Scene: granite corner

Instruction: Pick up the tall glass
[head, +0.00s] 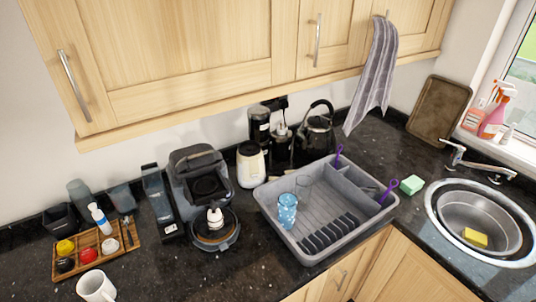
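A tall blue patterned glass (287,211) stands in the left part of the grey dish rack (318,258). It looks upright. A faint clear shape, possibly another glass, shows just behind it, but I cannot tell what it is. Neither of my grippers is in view.
Right of the glass are the rack's dark plate slots and purple-handled utensils (388,190). A white jar (250,165) and black kettle (318,134) stand behind the rack. A coffee machine (200,180) is left, a sink (435,215) right. Cabinets (190,50) overhang the counter.

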